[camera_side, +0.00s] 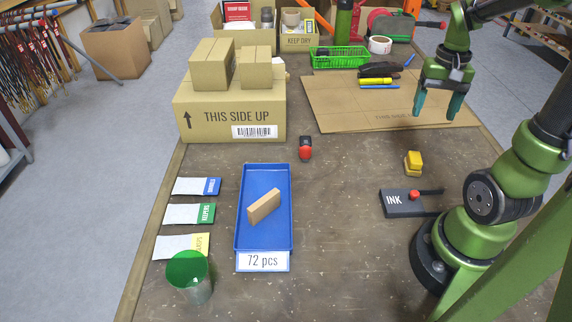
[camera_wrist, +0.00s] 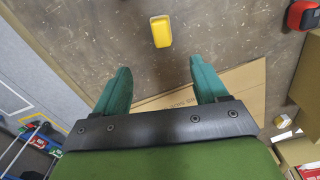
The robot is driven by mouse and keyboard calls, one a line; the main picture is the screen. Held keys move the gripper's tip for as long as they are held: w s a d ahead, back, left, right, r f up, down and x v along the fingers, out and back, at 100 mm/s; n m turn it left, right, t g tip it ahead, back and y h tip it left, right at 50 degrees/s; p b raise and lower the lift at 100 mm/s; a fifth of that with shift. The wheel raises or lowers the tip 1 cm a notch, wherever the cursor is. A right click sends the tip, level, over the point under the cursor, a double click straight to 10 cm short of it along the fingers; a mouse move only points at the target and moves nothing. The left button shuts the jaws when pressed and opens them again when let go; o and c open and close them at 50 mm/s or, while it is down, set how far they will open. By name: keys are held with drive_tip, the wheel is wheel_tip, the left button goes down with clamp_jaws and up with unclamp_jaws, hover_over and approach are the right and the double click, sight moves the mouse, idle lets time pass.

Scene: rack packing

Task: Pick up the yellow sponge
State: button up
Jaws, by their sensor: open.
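In the wrist view the sponge (camera_wrist: 160,31) lies beyond the fingertips, near the top middle. My gripper (camera_side: 438,105) hangs above the cardboard sheet, higher than the sponge and behind it. Its two teal fingers are apart and empty, and they also show in the wrist view (camera_wrist: 160,76).
A black ink pad (camera_side: 400,204) with a red-knobbed handle sits in front of the sponge. A blue tray (camera_side: 241,240) holds a wooden block. A red-and-black item (camera_side: 305,148) and large boxes (camera_side: 225,112) stand left. Table around the sponge is clear.

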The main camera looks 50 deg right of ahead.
sight(416, 156)
wheel_tip(416, 156, down, 16)
drive_tip(key=shift+w+a+f, duration=0.1)
drive_tip(key=shift+f, duration=0.1)
drive_tip(key=c, duration=1.1)
